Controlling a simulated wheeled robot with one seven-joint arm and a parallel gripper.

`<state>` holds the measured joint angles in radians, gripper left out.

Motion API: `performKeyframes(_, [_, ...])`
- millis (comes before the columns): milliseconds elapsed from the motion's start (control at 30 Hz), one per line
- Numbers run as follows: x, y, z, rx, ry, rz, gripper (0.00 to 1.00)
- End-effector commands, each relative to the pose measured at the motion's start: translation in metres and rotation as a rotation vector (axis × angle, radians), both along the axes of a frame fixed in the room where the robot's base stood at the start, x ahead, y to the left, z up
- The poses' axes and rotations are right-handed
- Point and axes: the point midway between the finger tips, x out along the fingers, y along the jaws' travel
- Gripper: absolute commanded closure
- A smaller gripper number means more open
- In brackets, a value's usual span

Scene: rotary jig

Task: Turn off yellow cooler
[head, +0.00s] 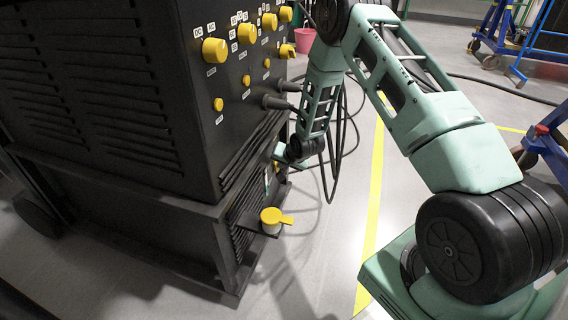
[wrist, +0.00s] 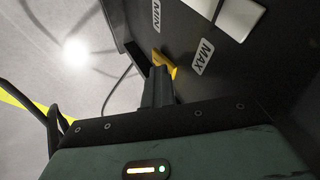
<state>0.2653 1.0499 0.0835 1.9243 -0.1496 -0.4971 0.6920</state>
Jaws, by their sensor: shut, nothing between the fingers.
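The cooler (head: 180,235) is the low black unit under a larger black machine in the head view. In the wrist view, a yellow switch-like part (wrist: 167,62) stands out from its dark panel near the MIN and MAX labels. My gripper (wrist: 158,75) is shut with nothing between its fingers. Its fingertips are right at the yellow part; I cannot tell whether they touch it. In the head view, my gripper (head: 279,154) is beside the front of the cooler, partly hidden by the wrist and the machine's edge. The yellow part's setting cannot be read.
The upper machine (head: 130,90) has several yellow knobs (head: 215,50) and cable plugs (head: 277,102) above my gripper. Dark cables hang beside my arm. A yellow-capped white filler (head: 271,217) juts from the cooler's front.

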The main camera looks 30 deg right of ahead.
Motion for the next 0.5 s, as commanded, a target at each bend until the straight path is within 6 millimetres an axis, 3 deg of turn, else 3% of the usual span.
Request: performKeyframes(500, [0.001, 0.000, 0.013, 0.000, -0.004, 0.002, 1.00])
